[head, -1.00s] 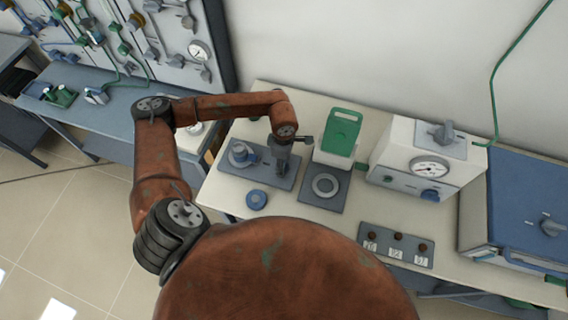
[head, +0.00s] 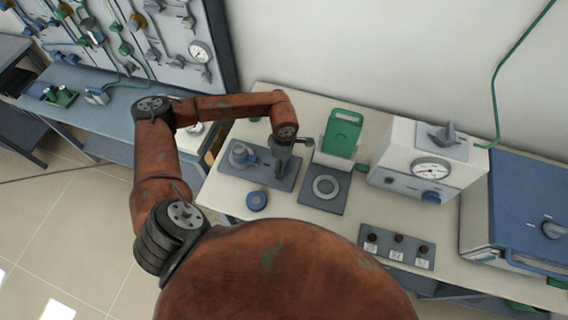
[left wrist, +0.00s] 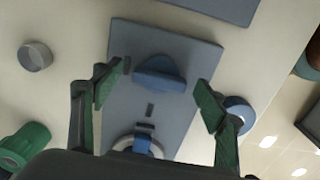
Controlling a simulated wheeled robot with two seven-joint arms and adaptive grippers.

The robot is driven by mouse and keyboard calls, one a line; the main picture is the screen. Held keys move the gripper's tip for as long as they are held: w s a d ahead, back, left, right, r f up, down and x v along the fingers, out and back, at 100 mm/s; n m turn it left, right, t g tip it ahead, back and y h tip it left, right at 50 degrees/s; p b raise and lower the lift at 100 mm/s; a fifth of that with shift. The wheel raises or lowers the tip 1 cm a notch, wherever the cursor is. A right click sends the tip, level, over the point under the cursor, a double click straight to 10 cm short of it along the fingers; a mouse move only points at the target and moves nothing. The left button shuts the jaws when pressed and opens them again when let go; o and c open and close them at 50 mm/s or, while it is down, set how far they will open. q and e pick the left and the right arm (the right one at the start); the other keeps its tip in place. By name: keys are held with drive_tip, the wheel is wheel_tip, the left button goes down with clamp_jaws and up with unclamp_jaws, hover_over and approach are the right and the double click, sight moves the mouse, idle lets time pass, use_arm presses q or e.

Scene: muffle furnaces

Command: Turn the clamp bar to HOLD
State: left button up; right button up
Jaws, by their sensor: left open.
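A blue bar-shaped knob, which looks like the clamp bar (left wrist: 158,75), sits on a grey-blue plate (left wrist: 190,55). In the left wrist view it lies roughly crosswise between my fingertips, apart from both. In the head view my left gripper (head: 281,165) points down over the right part of this plate (head: 230,169) and hides the bar. My left gripper (left wrist: 155,97) is open with nothing in it. Small dark marks show on the plate near the bar, but I cannot read them. My right gripper is not in view.
A round grey fitting with a blue part (head: 242,152) stands on the plate's left end. A blue ring (head: 257,199) lies in front. To the right are a plate with a ring (head: 311,194), a green-lidded block (head: 341,134), a gauge box (head: 400,150) and a blue cabinet (head: 520,195).

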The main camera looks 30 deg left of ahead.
sight(284, 166)
use_arm(q)
wheel_tip(284, 166, up, 12)
idle(0.6)
idle(0.6)
